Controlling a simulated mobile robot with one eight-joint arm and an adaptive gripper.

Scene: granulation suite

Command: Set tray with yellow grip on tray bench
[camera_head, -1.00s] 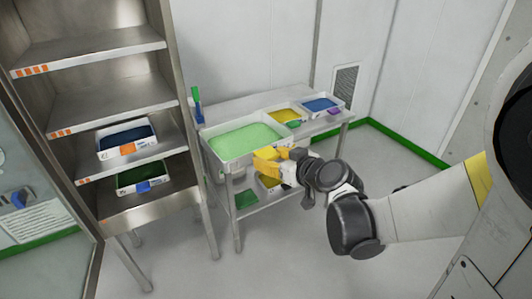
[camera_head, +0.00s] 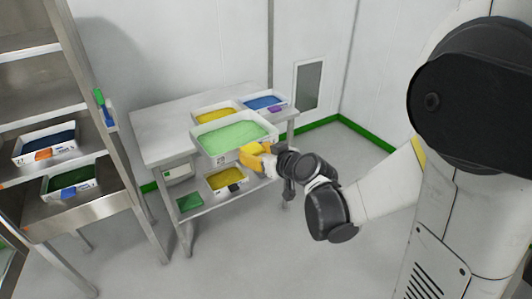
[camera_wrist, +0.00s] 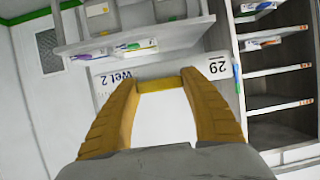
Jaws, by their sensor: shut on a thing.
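My gripper (camera_head: 258,153) has yellow fingers and is shut on the grip of a white tray (camera_head: 222,158) filled with light green material. In the wrist view, my gripper's fingers (camera_wrist: 160,90) close on the tray's yellow grip (camera_wrist: 161,85), and the white tray front (camera_wrist: 221,84) shows "29" and "Wet 2". The tray looks level at the front of the tray bench (camera_head: 152,130), overlapping its front edge in the head view. The gap between tray and bench top is hard to judge. The bench's left part is bare.
A tray with yellow contents (camera_head: 213,112) and one with blue contents (camera_head: 265,102) stand at the bench's back right. Another yellow-filled tray (camera_head: 227,178) is on its lower shelf. A metal rack (camera_head: 90,203) with trays stands at left.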

